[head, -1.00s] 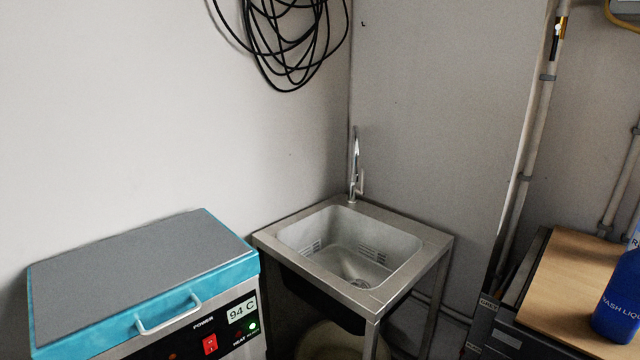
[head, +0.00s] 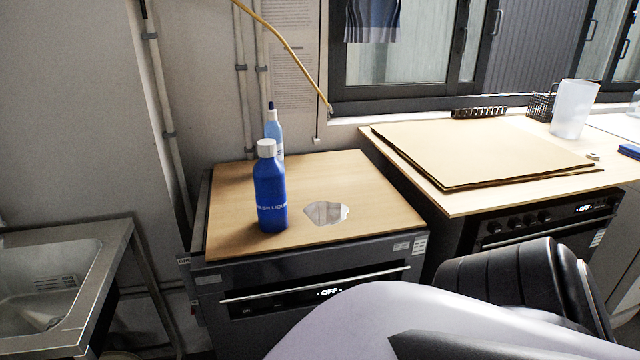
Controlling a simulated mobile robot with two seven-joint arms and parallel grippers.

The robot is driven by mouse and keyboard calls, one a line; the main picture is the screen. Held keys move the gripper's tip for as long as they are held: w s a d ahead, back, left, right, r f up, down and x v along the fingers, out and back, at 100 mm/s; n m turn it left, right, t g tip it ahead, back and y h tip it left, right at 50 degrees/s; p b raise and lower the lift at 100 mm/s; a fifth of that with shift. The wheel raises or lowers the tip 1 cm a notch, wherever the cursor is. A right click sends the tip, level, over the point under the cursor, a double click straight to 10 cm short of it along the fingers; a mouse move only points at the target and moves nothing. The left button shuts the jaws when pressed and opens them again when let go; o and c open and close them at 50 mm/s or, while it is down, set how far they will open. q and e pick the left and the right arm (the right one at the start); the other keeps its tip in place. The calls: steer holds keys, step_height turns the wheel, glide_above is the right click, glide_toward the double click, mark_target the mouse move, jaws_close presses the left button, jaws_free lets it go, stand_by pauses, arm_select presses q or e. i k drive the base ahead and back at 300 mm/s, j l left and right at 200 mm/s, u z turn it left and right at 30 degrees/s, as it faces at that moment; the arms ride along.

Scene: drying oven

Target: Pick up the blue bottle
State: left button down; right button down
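The blue bottle (head: 270,195) stands upright on the wooden top (head: 232,232) of a dark appliance, left of the picture's middle. It is deep blue with white lettering and a pale grey cap. A second, lighter blue bottle (head: 274,128) with a dark tip stands just behind it and is partly hidden by it. Part of my own arm crosses the bottom right of the head view, apart from the bottle. Neither of my grippers shows.
A small clear piece (head: 326,213) lies right of the bottle. The dark appliance (head: 310,290) reads OFF. A steel sink (head: 88,245) stands at left. At right, a counter carries flat brown sheets (head: 480,150) and a translucent container (head: 574,108) below a window.

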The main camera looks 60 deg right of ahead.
mark_target(269, 173)
steer(key=z, duration=1.6)
steer(key=k+l, duration=0.05)
steer(key=l, duration=0.05)
